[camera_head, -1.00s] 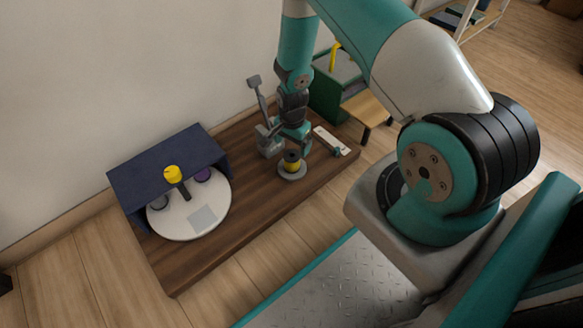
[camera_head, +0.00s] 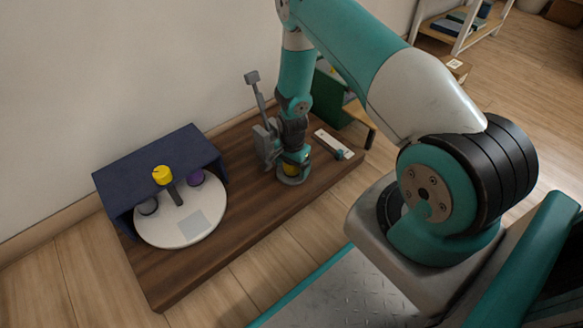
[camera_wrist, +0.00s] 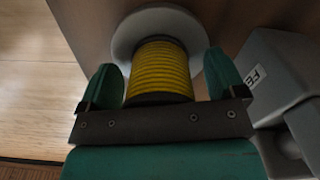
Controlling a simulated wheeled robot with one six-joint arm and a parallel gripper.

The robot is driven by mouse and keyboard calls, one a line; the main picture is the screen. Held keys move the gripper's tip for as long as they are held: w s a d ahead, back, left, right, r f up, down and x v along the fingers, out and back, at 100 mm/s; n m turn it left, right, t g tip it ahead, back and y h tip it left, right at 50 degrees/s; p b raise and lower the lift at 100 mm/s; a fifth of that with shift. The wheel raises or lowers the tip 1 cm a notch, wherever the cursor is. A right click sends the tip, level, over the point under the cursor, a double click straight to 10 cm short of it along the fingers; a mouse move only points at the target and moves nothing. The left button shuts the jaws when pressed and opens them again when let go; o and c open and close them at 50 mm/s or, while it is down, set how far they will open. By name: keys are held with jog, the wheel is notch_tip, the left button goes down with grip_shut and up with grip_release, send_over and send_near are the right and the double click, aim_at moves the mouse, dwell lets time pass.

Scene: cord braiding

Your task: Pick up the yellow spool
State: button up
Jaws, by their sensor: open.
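The yellow spool (camera_wrist: 160,68) is wound with yellow cord. In the wrist view it sits between the two teal fingers of my gripper (camera_wrist: 163,80), which is open, with a finger on each side. A pale round flange (camera_wrist: 125,38) shows at its far end. In the head view the spool (camera_head: 290,170) stands on the wooden board and is mostly hidden by my gripper (camera_head: 293,158), which is down around it. I cannot tell whether the fingers touch the cord.
A grey device with an upright lever (camera_head: 265,140) stands close beside my gripper; its grey housing (camera_wrist: 275,75) also shows in the wrist view. A white turntable (camera_head: 205,230) with a yellow-topped post (camera_head: 162,175) lies left, under a navy hood (camera_head: 150,170). The board's front (camera_head: 240,235) is clear.

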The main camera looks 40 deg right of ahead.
jog(key=c, duration=1)
jog(key=shift+r, duration=0.1)
